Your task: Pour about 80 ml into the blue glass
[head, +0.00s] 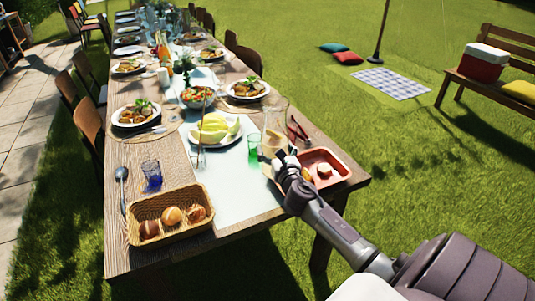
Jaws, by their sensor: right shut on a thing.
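The blue glass (152,176) stands upright on the near left of the table, behind the bread basket. A clear glass jug (275,122), with pale brownish contents low in it, stands upright at the right side of the table. My right gripper (281,158) reaches in from the lower right and is shut at the jug's near side. Its fingertips are small and partly hidden, so the exact grip is unclear. A green glass (254,149) stands just left of the jug. My left gripper is not in view.
A basket of rolls (136,222) sits at the near edge, with a ladle (122,178) beside it. A red tray (344,174) lies right of my gripper, and red-handled tongs (297,132) lie behind it. A plate of yellow-green fruit (215,132) stands between the jug and the blue glass.

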